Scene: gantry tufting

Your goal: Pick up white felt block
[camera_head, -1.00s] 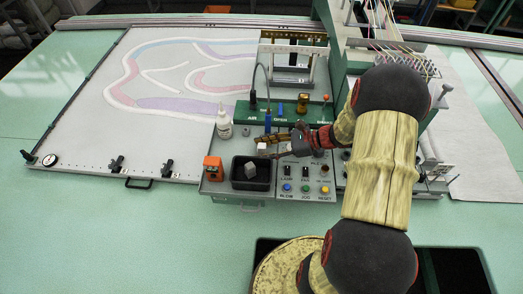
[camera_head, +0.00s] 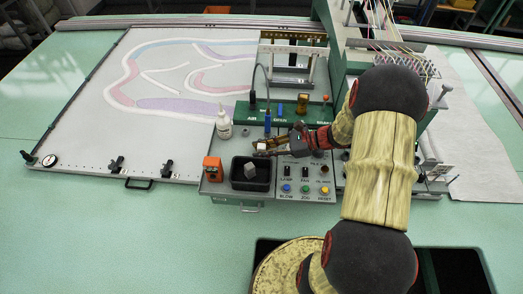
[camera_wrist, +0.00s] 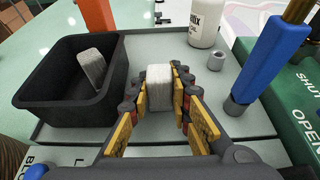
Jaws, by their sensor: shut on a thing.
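The white felt block (camera_wrist: 159,87) stands between the fingers of my gripper (camera_wrist: 158,103) in the wrist view, on or just above the grey panel. The fingers are closed against both its sides. In the head view my gripper (camera_head: 264,149) is beside the black tray, and the block (camera_head: 261,147) is a small pale patch at its fingertips. I cannot tell if the block is lifted clear of the panel.
A black tray (camera_wrist: 66,104) holds a grey block (camera_wrist: 91,70) left of my gripper. A white bottle (camera_wrist: 204,24), a small grey cylinder (camera_wrist: 217,59) and a blue post (camera_wrist: 256,58) stand beyond and right. Buttons and switches line the panel (camera_head: 232,187) in front.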

